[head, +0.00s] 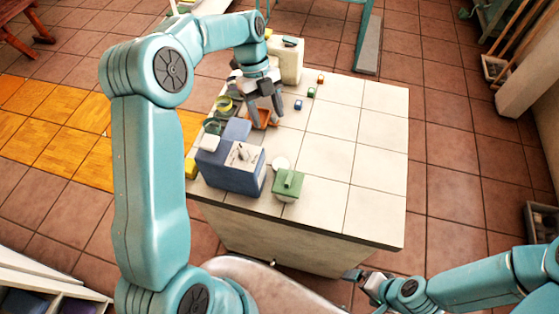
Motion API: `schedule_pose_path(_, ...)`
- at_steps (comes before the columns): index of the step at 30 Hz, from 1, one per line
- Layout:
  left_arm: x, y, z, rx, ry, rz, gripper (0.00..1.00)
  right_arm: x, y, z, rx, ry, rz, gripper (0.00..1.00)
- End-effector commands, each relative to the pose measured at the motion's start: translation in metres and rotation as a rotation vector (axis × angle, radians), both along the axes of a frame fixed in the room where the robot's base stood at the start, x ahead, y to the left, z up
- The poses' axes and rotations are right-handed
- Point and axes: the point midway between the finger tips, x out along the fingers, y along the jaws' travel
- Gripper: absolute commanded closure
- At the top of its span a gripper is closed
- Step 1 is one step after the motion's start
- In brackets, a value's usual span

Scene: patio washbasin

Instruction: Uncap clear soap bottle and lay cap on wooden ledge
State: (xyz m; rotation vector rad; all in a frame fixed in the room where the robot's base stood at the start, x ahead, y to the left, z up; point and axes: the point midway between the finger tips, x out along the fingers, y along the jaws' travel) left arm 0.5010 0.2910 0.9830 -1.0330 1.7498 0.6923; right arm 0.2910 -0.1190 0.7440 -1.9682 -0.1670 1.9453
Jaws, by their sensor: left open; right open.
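My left gripper (264,119) points down over the left part of the white tiled counter (370,135), its fingers spread. Below and between the fingers is an orange-brown open frame (272,123), partly hidden by them. I cannot tell whether the gripper touches it. Beside it on the left are greenish, see-through round items (224,103), too small to identify as the clear soap bottle. I cannot make out a cap or a wooden ledge for certain. A small white round piece (281,163) lies near the blue box. My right gripper (361,277) is open and empty, low beside the counter's front.
A blue box (228,172) and a green block-like container (288,185) stand at the front left. A cream container (289,60) stands at the back. Small coloured cubes (298,104) lie right of my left gripper. The counter's right half is clear.

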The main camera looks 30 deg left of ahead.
Motion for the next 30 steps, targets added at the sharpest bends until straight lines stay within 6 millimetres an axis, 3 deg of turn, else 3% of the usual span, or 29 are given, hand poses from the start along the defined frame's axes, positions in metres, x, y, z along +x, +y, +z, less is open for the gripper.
schedule_pose_path(12,-0.017,-0.028,-0.079,-0.003,0.003,-0.018,0.41,0.0,0.0,0.013,0.0,0.0,0.0,0.0)
schedule_pose_path(22,-0.021,-0.04,-0.109,-0.002,0.002,-0.014,0.41,0.0,0.0,0.024,0.0,0.0,0.0,0.0)
schedule_pose_path(30,-0.026,-0.053,-0.146,-0.002,-0.001,-0.012,0.41,0.0,0.0,0.037,0.0,0.0,0.0,0.0)
